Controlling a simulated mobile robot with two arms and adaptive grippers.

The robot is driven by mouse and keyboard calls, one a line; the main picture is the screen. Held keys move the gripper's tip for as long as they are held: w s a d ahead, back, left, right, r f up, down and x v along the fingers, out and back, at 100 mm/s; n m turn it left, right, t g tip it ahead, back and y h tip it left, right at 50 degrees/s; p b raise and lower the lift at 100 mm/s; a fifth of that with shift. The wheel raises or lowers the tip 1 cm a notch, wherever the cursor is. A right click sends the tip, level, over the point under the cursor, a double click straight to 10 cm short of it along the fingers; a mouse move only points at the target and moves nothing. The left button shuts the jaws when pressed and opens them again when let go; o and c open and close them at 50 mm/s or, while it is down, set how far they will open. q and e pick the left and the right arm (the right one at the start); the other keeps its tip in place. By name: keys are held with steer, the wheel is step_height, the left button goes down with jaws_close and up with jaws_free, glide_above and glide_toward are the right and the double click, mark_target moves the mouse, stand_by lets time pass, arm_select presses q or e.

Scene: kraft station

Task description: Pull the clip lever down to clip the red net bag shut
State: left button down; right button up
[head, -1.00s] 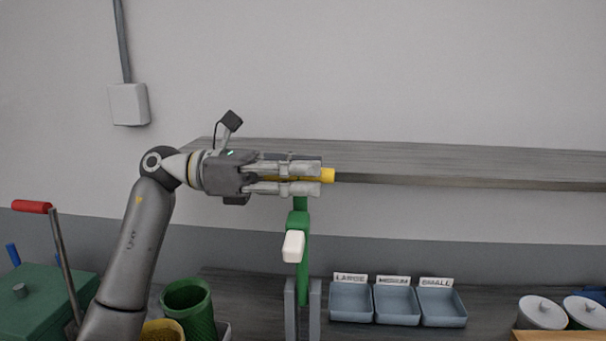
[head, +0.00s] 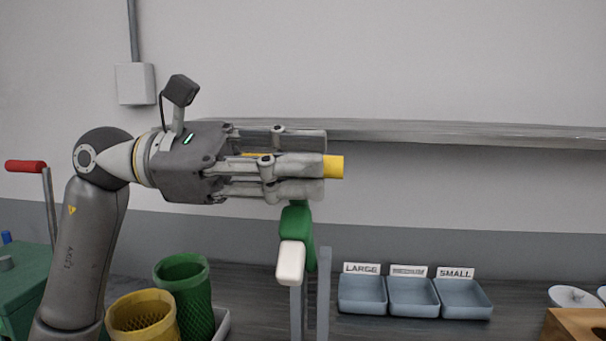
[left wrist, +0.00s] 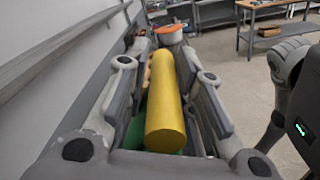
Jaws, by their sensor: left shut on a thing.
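My left gripper (head: 295,166) is shut on the yellow handle (head: 333,167), a cylinder lying crosswise at the top of the green clip lever (head: 296,221). The handle's end sticks out to the right of the fingers. In the left wrist view the yellow handle (left wrist: 164,105) lies lengthwise between the fingers. The lever has a white block (head: 291,262) on its near side and rises between two grey uprights (head: 323,290). I cannot make out the red net bag in any view. My right gripper is not in view.
Three grey-blue trays (head: 413,308), labelled LARGE, MEDIUM and SMALL, stand right of the uprights. A green mesh tube (head: 185,300) and a yellow one (head: 140,318) stand left. A grey shelf (head: 460,136) runs behind the gripper. A red-handled crank (head: 27,166) is at far left.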

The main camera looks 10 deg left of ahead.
arm_select(q)
steer(key=shift+s+f+b, duration=0.85)
steer(key=shift+s+f, duration=0.15)
steer(key=shift+s, duration=0.1)
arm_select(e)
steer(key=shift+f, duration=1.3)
arm_select(q)
steer(key=c, duration=1.3)
jaws_free()
steer(key=shift+r, duration=0.1)
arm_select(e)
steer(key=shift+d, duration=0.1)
arm_select(q)
steer(key=shift+a, duration=0.4)
steer(key=a, duration=1.1)
steer(key=shift+w, duration=0.15)
